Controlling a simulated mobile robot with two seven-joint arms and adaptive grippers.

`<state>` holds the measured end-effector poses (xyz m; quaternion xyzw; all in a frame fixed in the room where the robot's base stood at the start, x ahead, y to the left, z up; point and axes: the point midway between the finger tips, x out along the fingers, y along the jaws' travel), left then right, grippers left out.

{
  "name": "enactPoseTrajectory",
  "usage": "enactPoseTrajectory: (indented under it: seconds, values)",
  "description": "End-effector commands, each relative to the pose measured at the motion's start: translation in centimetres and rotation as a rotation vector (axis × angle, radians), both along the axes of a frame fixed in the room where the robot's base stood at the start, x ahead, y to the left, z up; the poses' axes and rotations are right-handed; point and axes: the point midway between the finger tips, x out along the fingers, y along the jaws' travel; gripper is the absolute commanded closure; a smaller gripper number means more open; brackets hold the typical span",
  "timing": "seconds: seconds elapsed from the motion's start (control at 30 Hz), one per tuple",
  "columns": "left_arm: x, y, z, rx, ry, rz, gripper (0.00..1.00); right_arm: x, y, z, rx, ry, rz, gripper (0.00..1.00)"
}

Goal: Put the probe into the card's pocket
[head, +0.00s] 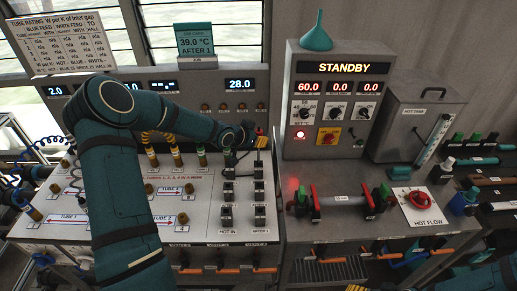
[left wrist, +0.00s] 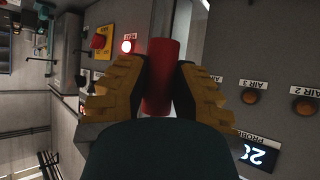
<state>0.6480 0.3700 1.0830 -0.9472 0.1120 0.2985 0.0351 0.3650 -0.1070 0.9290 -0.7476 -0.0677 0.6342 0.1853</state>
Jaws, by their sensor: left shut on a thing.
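My left gripper (head: 257,139) is over the back right part of the white sloping panel. It is shut on a red cylinder, the probe's handle (left wrist: 160,75), which stands between its two yellow ridged fingers in the left wrist view. The probe's lower part is hidden. The teal card (head: 195,38), reading 39.0 °C AFTER 1, stands on top of the display panel, left of and above the gripper. A small labelled strip (head: 203,62) is below it; I cannot make out the pocket. A sliver at the bottom edge (head: 357,287) seems to be my right gripper, mostly cut off.
The STANDBY control box (head: 337,98) with a teal funnel (head: 316,36) stands just right of the gripper. Black clamps (head: 259,192) are on the panel below it. A printed rating sheet (head: 62,40) stands left of the card. Tubes with brass fittings (head: 176,155) line the panel.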

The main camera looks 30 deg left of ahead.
Motion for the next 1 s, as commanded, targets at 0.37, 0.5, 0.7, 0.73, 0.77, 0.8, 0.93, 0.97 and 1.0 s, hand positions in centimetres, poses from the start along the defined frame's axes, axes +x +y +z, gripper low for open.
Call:
enactPoseTrajectory:
  seconds: [0.37,0.5,0.7,0.73,0.77,0.8,0.93,0.97,1.0]
  values:
    - [0.0,0.1,3.9,-0.001,-0.001,0.002,1.00,0.0,0.0,0.4,0.000,0.002,0.002,0.40]
    - [0.0,0.1,4.9,0.001,0.000,0.001,1.00,0.0,0.0,0.4,0.000,0.002,0.002,0.40]
    - [0.0,0.0,5.1,0.001,0.000,0.000,1.00,0.0,0.0,0.4,0.000,0.002,0.002,0.40]
    - [0.0,0.0,5.1,0.001,0.000,0.000,1.00,0.0,0.0,0.4,0.000,0.002,0.002,0.40]
    - [0.0,0.0,5.1,0.001,0.000,0.000,1.00,0.0,0.0,0.4,0.000,0.002,0.002,0.40]
    - [0.0,0.0,5.1,0.001,0.000,0.000,1.00,0.0,0.0,0.4,0.000,0.002,0.002,0.40]
    - [0.0,-0.6,5.3,0.001,0.000,-0.008,1.00,0.0,0.0,0.4,0.000,0.002,0.002,0.40]
    - [0.0,-1.0,5.4,0.001,0.000,-0.014,1.00,0.0,0.0,0.4,0.000,0.002,0.002,0.40]
    - [-0.1,-1.6,5.6,0.001,0.000,-0.024,1.00,0.0,0.0,0.4,0.000,0.002,0.002,0.40]
